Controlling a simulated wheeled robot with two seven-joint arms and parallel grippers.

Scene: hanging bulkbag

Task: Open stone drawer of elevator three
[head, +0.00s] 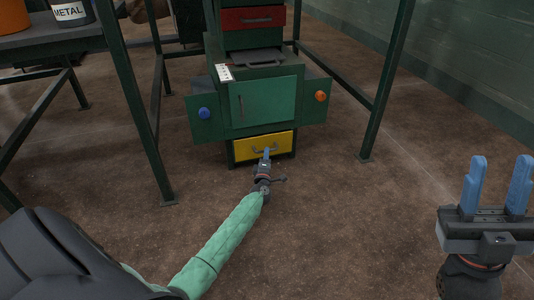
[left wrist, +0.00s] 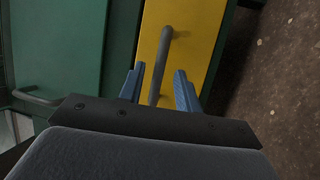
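A green cabinet unit (head: 266,97) stands on the floor inside a dark green frame. Its lowest drawer has a yellow front (head: 280,141) with a dark bar handle and looks shut. My left gripper (head: 266,153) is at this yellow drawer, in front of its handle. In the left wrist view the yellow drawer (left wrist: 208,45) fills the upper middle, and the handle (left wrist: 161,62) runs between my two blue fingers (left wrist: 160,88), which stand apart on either side of it. Whether they touch it cannot be told. My right gripper (head: 497,185) is open and empty at the right. No drawer label is readable.
A red drawer (head: 252,18) sits higher in the unit. A blue knob (head: 204,113) and an orange knob (head: 320,96) are on its side panels. Green frame legs (head: 385,85) flank it. A table at left holds a METAL container (head: 72,12). The floor in front is clear.

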